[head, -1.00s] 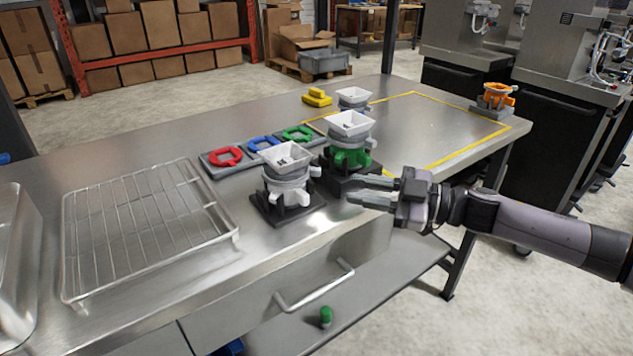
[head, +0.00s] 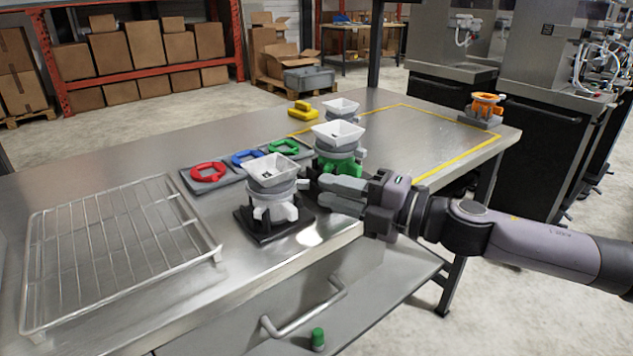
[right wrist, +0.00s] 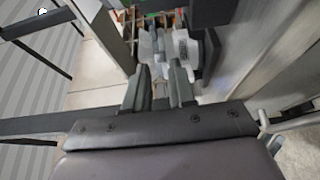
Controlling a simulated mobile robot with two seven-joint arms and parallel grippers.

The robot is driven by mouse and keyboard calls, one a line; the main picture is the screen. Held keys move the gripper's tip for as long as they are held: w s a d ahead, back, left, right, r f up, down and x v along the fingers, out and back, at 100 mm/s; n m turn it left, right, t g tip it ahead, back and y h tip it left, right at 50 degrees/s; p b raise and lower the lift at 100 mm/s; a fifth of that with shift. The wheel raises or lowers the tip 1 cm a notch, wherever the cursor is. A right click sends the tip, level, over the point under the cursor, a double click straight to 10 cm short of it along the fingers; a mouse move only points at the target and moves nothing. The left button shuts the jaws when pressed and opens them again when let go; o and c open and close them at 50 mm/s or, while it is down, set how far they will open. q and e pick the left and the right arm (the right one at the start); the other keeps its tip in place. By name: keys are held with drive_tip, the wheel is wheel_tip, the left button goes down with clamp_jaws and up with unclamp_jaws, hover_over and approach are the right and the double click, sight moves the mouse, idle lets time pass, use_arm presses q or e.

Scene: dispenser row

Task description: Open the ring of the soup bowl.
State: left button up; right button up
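A white square-topped bowl (head: 272,170) sits in a grey ring (head: 272,191) on a white-legged holder (head: 273,211) with a black base, at the table's front edge. A second white bowl (head: 338,132) sits on a green holder (head: 337,165) behind it. A third white bowl (head: 341,106) stands further back. I cannot tell which is the soup bowl. My right gripper (head: 324,195) is open and empty, just right of the front holder, with its fingers pointing at it. In the right wrist view a whitish thing shows beyond the parted fingers (right wrist: 159,70). My left gripper is out of view.
Red (head: 209,172), blue (head: 246,158) and green (head: 283,147) ring shapes lie on grey plates. A wire rack (head: 120,250) lies at the left. A yellow piece (head: 302,110) and an orange holder (head: 486,106) are further back. The yellow-outlined area (head: 425,135) is mostly bare.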

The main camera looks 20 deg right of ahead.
sight(303, 184)
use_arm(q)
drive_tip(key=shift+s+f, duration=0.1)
use_arm(e)
drive_tip(key=shift+x, duration=1.65)
clamp_jaws()
drive_tip(key=shift+w+d+r+n+g+y+p, duration=0.15)
drive_tip(key=shift+w+n+g+y+p, duration=0.25)
drive_tip(key=shift+p, duration=0.45)
drive_tip(key=shift+w+d+n+g+y+p, duration=0.1)
drive_tip(key=shift+n+g+y+p, duration=0.25)
drive_tip(key=shift+g, duration=0.15)
drive_tip(key=shift+f, duration=0.2)
unclamp_jaws()
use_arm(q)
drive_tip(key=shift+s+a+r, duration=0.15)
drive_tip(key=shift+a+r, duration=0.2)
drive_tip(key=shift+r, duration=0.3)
